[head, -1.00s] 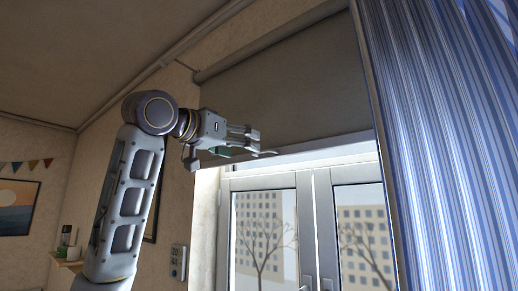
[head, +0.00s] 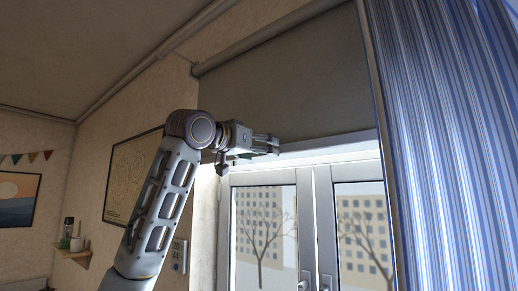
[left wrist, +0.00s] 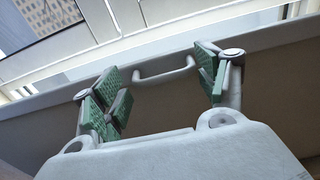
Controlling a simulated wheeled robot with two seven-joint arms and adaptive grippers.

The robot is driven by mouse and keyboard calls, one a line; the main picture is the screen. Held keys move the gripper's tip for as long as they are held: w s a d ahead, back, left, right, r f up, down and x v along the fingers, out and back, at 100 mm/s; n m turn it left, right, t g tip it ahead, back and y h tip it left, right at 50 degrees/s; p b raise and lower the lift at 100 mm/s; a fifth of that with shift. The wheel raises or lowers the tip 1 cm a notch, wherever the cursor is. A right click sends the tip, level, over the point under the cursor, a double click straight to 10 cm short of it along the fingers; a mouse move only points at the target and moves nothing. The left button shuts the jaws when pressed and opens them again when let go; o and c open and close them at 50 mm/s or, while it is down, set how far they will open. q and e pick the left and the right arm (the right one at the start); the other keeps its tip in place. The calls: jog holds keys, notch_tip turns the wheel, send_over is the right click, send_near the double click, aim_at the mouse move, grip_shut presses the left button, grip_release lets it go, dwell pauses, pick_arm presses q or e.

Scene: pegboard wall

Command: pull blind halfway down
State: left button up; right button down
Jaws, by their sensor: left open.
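The grey-brown roller blind (head: 300,85) hangs from its roller over the top part of the window in the head view. A pale bottom bar (head: 330,142) runs along its lower edge. In the left wrist view, a pale U-shaped pull handle (left wrist: 163,77) on this bar lies between the two finger pads. My left gripper (head: 272,146) is open at the left part of the blind's lower edge. Its green-padded fingers (left wrist: 160,84) stand on either side of the handle, not closed on it. The handle is hidden in the head view. My right gripper is out of view.
A blue striped curtain (head: 435,140) hangs at the right, beside the blind. The white-framed window (head: 308,235) lies below. A small shelf (head: 72,253), a framed poster (head: 130,175) and a wall device (head: 179,255) are on the left wall.

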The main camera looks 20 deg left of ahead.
pick_arm(q)
jog(key=shift+c, duration=0.5)
grip_shut()
